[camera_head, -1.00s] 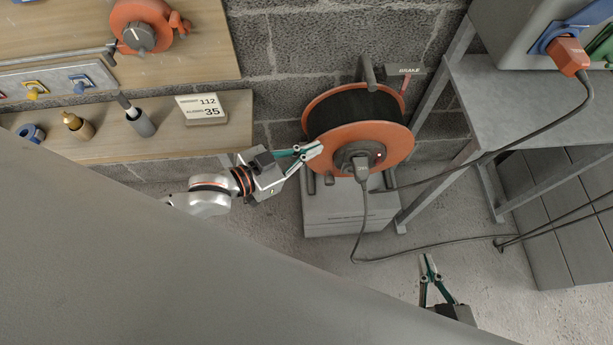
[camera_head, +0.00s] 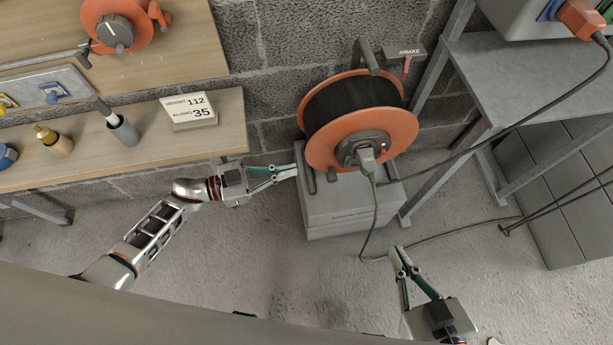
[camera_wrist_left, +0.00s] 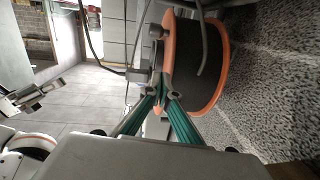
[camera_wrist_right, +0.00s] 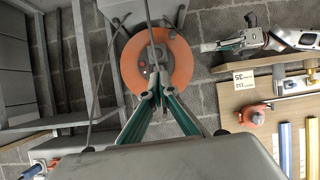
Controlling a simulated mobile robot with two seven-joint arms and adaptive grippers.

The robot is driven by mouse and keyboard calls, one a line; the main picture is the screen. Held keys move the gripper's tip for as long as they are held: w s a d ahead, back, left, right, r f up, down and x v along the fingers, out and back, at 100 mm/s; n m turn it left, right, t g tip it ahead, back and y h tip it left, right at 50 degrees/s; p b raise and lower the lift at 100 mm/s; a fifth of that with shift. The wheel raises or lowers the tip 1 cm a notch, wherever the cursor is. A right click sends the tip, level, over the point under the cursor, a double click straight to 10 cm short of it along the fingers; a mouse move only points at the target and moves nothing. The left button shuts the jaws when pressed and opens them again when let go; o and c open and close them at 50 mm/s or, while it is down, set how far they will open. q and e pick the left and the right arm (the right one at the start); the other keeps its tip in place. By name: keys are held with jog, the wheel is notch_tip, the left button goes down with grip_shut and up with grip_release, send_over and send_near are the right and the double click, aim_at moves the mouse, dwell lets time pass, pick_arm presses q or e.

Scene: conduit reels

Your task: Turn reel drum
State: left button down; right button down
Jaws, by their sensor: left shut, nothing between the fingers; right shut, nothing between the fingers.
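The reel drum (camera_head: 325,147) has orange flanges around dark wound cable and stands on a grey box (camera_head: 345,205). A dark plug (camera_head: 367,158) sits in its hub, with a cable hanging from it. My left gripper (camera_head: 296,170) is shut and empty, just left of the drum's lower edge; I cannot tell whether it touches. In the left wrist view the drum (camera_wrist_left: 168,62) is close beyond the fingers. My right gripper (camera_head: 397,250) is shut and empty, below and right of the drum, apart from it. The right wrist view shows the drum's face (camera_wrist_right: 182,62) beyond its fingertips.
A brake lever (camera_head: 406,68) is at the drum's upper right. A wooden shelf (camera_head: 225,130) with a "112 / 35" card (camera_head: 188,110) is at left. A grey metal table (camera_head: 530,75) stands at right. Cable (camera_head: 450,233) lies across the floor.

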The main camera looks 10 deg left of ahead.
pick_arm(q)
jog(key=w+d+f+g+b, duration=0.1)
jog(key=d+f, duration=0.3)
jog(key=d, duration=0.4)
jog(key=shift+w+g+b, duration=0.2)
jog(key=shift+g+b, duration=0.25)
jog(key=shift+g, duration=0.35)
pick_arm(e)
jog(key=shift+w+a+r+m+t, duration=0.15)
jog(key=shift+a+r+m, duration=0.15)
jog(key=shift+a, duration=0.25)
jog(key=shift+a+r+m+t, duration=0.15)
jog(key=shift+a+r+m, duration=0.1)
jog(key=shift+a, duration=0.3)
pick_arm(q)
jog(key=shift+s+f, duration=0.1)
